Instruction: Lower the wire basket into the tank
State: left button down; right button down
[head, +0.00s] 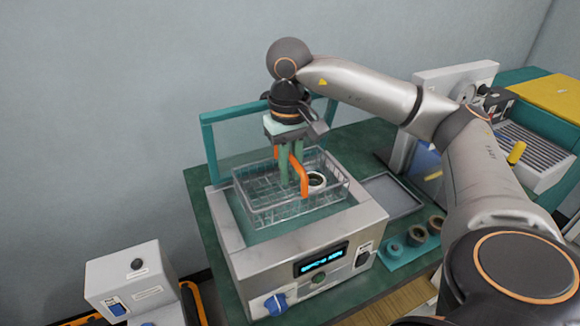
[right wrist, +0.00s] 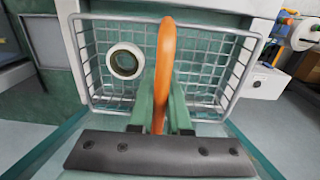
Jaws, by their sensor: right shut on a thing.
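The wire basket (head: 268,212) is at the opening of the tank (head: 225,233), a grey box with a blue-lit display on its front. An orange handle (head: 304,178) rises from the basket. My right gripper (head: 290,178) points down over the basket, its green fingers shut on the handle, which also shows in the right wrist view (right wrist: 165,65). A round ring-shaped part (right wrist: 125,62) lies in the basket. How deep the basket sits in the tank is hard to tell. My left gripper is not in view.
A shallow grey tray (head: 392,194) lies right of the tank. Several round parts stand on a teal mat (head: 398,256) at the front right. A teal frame (head: 210,160) stands behind the tank. A grey control box (head: 130,278) is at the front left.

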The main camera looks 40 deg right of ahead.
aim_at(290, 192)
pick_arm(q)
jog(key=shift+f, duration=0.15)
pick_arm(e)
jog(key=shift+f, duration=0.15)
